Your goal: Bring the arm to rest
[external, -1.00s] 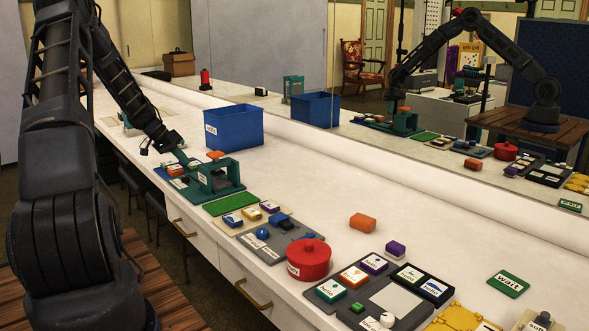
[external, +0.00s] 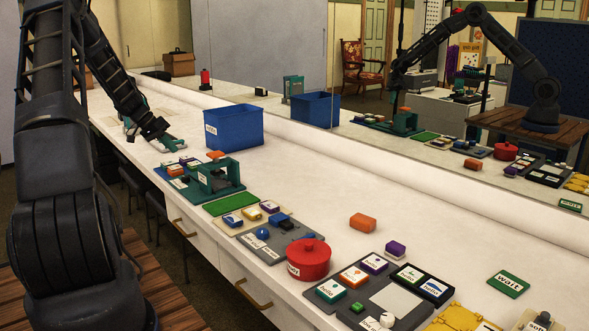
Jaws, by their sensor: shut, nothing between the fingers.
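My gripper (external: 172,146) is at the far left part of the long white counter (external: 300,175), in the external view. Its fingers are shut with nothing between them. It hangs above the counter, near the teal press-like stand (external: 216,178) and to its upper left. My arm also shows in the mirror behind the counter.
A blue bin (external: 234,127) stands right of my gripper. A green mat (external: 230,203), a red lidded pot (external: 308,260), labelled blocks and trays line the front of the counter. An orange block (external: 363,222) lies alone. The back strip along the mirror is mostly clear.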

